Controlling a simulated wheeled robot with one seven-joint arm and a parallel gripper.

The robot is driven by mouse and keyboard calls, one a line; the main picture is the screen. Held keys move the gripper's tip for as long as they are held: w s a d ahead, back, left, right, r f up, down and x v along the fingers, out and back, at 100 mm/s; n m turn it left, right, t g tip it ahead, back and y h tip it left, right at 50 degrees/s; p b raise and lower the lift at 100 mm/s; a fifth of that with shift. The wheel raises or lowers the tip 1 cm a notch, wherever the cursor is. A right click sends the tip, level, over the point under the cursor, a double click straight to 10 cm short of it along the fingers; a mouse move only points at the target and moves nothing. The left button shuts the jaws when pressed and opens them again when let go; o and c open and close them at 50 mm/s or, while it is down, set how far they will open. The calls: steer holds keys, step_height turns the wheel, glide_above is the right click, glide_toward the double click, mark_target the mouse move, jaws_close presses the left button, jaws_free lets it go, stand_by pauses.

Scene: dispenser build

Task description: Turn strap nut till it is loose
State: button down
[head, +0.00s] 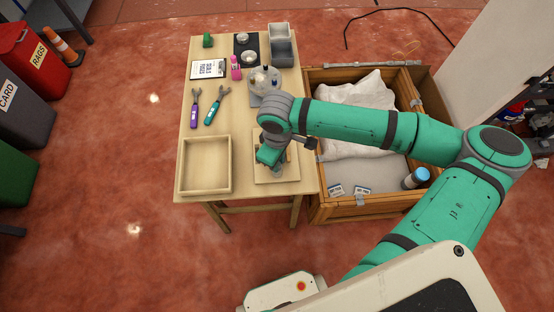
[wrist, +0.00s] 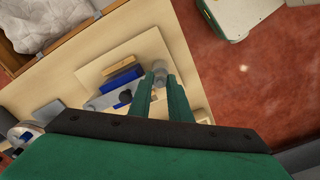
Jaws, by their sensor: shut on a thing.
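In the wrist view, the two green fingers of my gripper (wrist: 160,84) are shut on a small grey round piece, which looks to be the strap nut (wrist: 160,68). It sits above the pale square board (wrist: 148,44). Beside it on the board lie a grey flat strap (wrist: 103,101) with a dark knob (wrist: 125,96), a blue block (wrist: 121,78) and a wooden block (wrist: 120,64). The fingers hide part of the strap. In the head view, my gripper (head: 268,157) is over the board (head: 289,176), and my wrist hides the nut.
An empty wooden tray (head: 206,190) is left of the board on the table. An open wooden crate (head: 350,207) stands close on the right.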

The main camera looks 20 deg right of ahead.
steer(key=n, duration=1.2)
stand_by(0.5)
steer(key=c, duration=1.6)
jaws_free()
steer(key=shift+c, duration=0.2)
steer(key=shift+r, duration=0.1)
step_height(320, 180, up, 11)
steer(key=shift+f, duration=0.2)
